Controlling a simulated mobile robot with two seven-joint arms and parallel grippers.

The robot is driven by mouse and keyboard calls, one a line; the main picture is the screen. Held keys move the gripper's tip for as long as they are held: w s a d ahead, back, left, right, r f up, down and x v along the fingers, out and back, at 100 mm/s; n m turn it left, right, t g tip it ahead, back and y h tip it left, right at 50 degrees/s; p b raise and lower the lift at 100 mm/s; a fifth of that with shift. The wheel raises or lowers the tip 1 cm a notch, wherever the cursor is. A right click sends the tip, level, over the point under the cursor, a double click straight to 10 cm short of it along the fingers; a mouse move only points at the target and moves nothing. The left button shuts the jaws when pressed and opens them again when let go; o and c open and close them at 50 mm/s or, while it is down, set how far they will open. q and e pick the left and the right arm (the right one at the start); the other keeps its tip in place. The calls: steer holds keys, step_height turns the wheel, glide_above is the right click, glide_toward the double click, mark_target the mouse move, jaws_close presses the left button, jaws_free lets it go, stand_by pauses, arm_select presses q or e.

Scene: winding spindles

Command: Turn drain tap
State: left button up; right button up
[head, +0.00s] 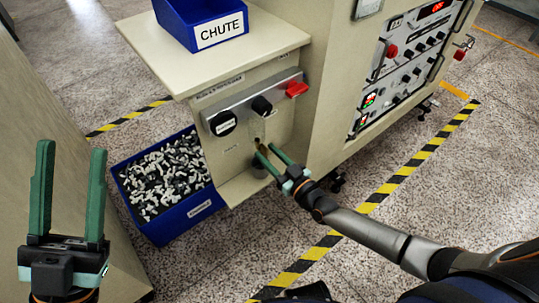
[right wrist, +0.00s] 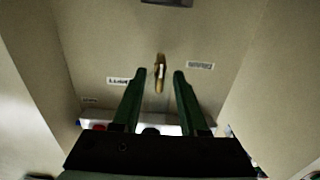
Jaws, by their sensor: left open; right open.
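The drain tap is a small brass lever (right wrist: 160,72) on the beige cabinet face in the right wrist view, with a white marking on it. My right gripper (right wrist: 158,79) is open, its green fingers to either side of the lever's line; I cannot tell whether they touch it. In the head view my right gripper (head: 265,151) reaches the cabinet's recessed front, below the panel of knobs, and largely hides the tap. My left gripper (head: 71,146) is open and empty at the far left, fingers pointing up, away from the cabinet.
A blue bin (head: 185,230) of small parts stands on the floor at left. A blue CHUTE box (head: 219,32) sits on top.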

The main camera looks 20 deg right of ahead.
steer(key=shift+c, duration=0.2)
jaws_close()
steer(key=shift+m, duration=0.3)
steer(key=m+b, duration=0.1)
steer(key=m, duration=0.4)
steer(key=m+b, duration=0.1)
steer(key=m, duration=0.5)
steer(key=m+b, duration=0.2)
steer(key=m, duration=0.4)
steer(key=shift+d+f, duration=0.2)
steer(key=shift+f, duration=0.05)
steer(key=shift+m, duration=0.3)
stand_by(0.5)
steer(key=shift+o, duration=0.2)
jaws_free()
